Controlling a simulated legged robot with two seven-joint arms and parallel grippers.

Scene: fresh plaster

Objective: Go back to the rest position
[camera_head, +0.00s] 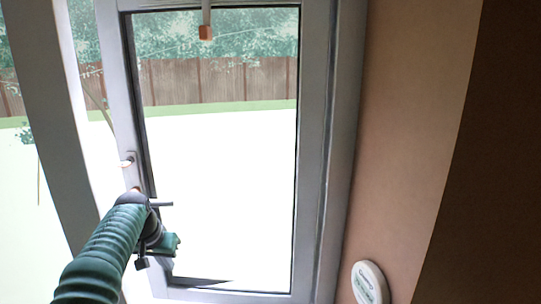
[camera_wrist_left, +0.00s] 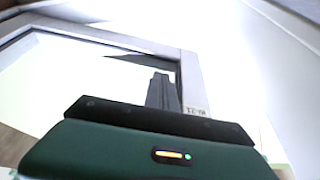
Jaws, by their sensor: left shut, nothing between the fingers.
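My left arm, in a green ribbed sleeve, comes in from the lower left in the head view. Its gripper (camera_head: 164,240) is in front of the lower left part of a grey-framed glass door (camera_head: 312,150). Whether the gripper touches the door is unclear. My right gripper is in neither view.
A grey post (camera_head: 52,130) stands left of the door, with a bright gap between them. A brown wall (camera_head: 410,120) is on the right, with a white oval object (camera_head: 370,283) at its bottom. A fence (camera_head: 220,80) and greenery show outside.

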